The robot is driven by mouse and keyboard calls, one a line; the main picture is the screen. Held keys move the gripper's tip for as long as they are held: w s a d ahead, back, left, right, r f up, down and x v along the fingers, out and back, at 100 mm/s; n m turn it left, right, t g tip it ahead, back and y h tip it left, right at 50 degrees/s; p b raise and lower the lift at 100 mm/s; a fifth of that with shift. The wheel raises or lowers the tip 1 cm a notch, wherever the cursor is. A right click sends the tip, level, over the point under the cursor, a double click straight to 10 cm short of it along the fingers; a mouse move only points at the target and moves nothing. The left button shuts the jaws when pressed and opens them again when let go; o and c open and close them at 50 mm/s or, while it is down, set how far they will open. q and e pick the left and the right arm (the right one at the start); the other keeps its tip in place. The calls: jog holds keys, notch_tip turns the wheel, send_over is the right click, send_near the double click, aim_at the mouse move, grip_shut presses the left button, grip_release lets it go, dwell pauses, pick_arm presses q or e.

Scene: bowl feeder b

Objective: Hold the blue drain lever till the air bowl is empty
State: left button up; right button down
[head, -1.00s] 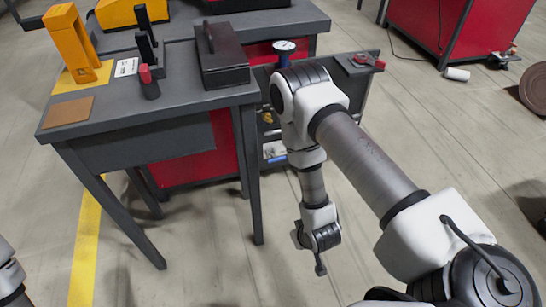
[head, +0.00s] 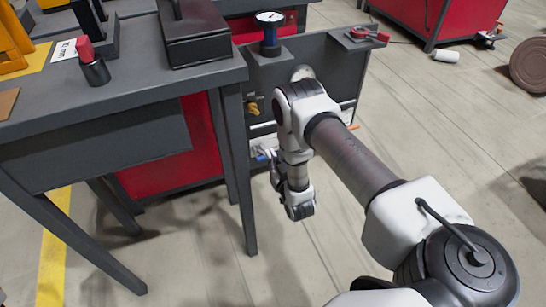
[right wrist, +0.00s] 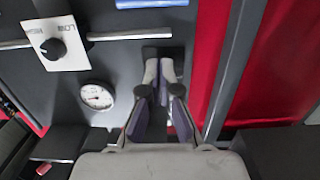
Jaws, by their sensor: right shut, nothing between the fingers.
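My right gripper (right wrist: 160,72) is shut and empty in the right wrist view, with its fingertips over the dark panel (right wrist: 112,62). In the head view its arm reaches down beside the grey stand, and the fingertips cannot be made out. A blue bar (right wrist: 152,4) lies beyond the fingertips at the top edge of the wrist view, apart from them. I cannot tell if it is the drain lever. A small blue and white part (head: 263,155) shows low by the stand in the head view. I cannot make out the air bowl. My left gripper is not in view.
A round gauge (right wrist: 97,96) and a LOW-marked knob plate (right wrist: 55,45) are left of the fingers. A grey table (head: 120,80) is at left.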

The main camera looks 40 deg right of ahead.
jog(key=b, duration=0.2)
send_over(263, 154)
jog(key=d+v, duration=0.1)
jog(key=v, duration=0.1)
jog(key=shift+s+a+f, duration=0.25)
jog(key=shift+a+f, duration=0.25)
jog(key=shift+a, duration=0.05)
jog(key=f+b, duration=0.1)
jog(key=s+f+b, duration=0.1)
jog(key=f, duration=0.1)
jog(key=shift+a+f, duration=0.1)
jog(key=shift+a, duration=0.05)
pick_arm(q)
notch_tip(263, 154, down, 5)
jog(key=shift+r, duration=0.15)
pick_arm(e)
jog(key=shift+s, duration=0.1)
jog(key=shift+f, duration=0.1)
